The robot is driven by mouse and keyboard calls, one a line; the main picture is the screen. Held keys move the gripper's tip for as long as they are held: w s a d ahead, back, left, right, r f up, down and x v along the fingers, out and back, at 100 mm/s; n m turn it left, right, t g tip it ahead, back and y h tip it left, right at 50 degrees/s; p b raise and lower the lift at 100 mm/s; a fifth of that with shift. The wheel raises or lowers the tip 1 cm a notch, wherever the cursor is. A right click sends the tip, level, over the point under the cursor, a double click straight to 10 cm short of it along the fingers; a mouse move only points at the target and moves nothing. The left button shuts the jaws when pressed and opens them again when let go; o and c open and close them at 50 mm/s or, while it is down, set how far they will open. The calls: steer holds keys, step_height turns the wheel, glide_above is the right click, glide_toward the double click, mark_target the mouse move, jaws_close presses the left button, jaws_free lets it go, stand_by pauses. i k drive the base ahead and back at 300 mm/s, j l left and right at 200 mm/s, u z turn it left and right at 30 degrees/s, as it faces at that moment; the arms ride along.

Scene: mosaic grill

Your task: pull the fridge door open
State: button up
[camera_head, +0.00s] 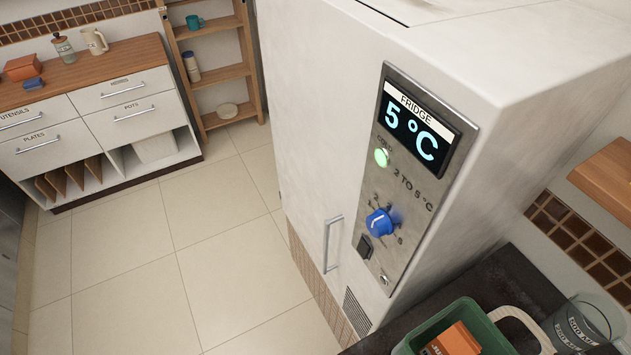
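The fridge (315,110) is a tall off-white cabinet in the middle and right of the head view. A slim metal bar handle (328,244) stands upright on the lower part of its front. The door looks shut, with no gap showing. Right of the handle is a grey panel (395,225) with a "FRIDGE 5 °C" display (412,127), a lit green light (382,157), a blue knob (379,222) and a black switch (364,247). My gripper is not in view.
A dark counter (505,285) at the lower right holds a green bin (436,325) and a glass measuring jug (580,325). White drawers (125,90) with a wooden top and a wooden shelf unit (217,73) stand at the back left. The tiled floor (190,240) left of the fridge is clear.

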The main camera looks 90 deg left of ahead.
mark_target(322, 60)
steer(key=u, duration=3.15)
steer(key=i+j, duration=0.15)
steer(key=j, duration=0.2)
steer(key=i+j, duration=0.15)
steer(key=j, duration=0.2)
steer(key=i+j, duration=0.15)
steer(key=j, duration=0.2)
steer(key=u, duration=0.05)
